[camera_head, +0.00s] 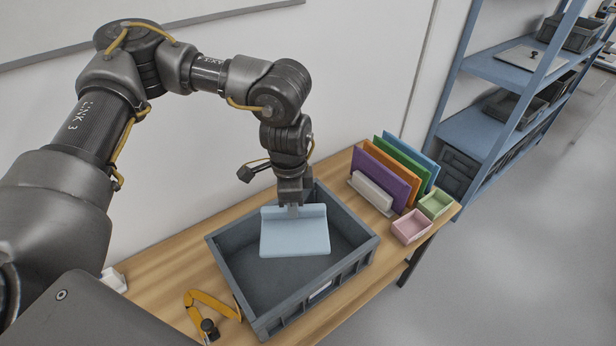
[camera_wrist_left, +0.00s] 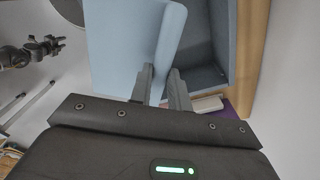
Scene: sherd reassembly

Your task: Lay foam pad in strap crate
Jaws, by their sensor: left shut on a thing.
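The foam pad (camera_head: 296,238) is a pale blue sheet with a raised strip along one edge. My left gripper (camera_head: 293,208) is shut on that raised strip and holds the pad over the open grey crate (camera_head: 226,262). In the left wrist view the pad (camera_wrist_left: 118,45) runs away from the fingers of my left gripper (camera_wrist_left: 163,90), with the crate's wall (camera_wrist_left: 243,50) beside it. How far the pad is above the crate floor is hard to tell.
Several coloured panels (camera_head: 382,172) stand in a white rack (camera_head: 372,192) to the right of the crate. A pink tray (camera_head: 410,227) and a green tray (camera_head: 435,204) sit near the edge of the wooden table (camera_head: 185,262). A blue shelf (camera_head: 480,130) stands behind.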

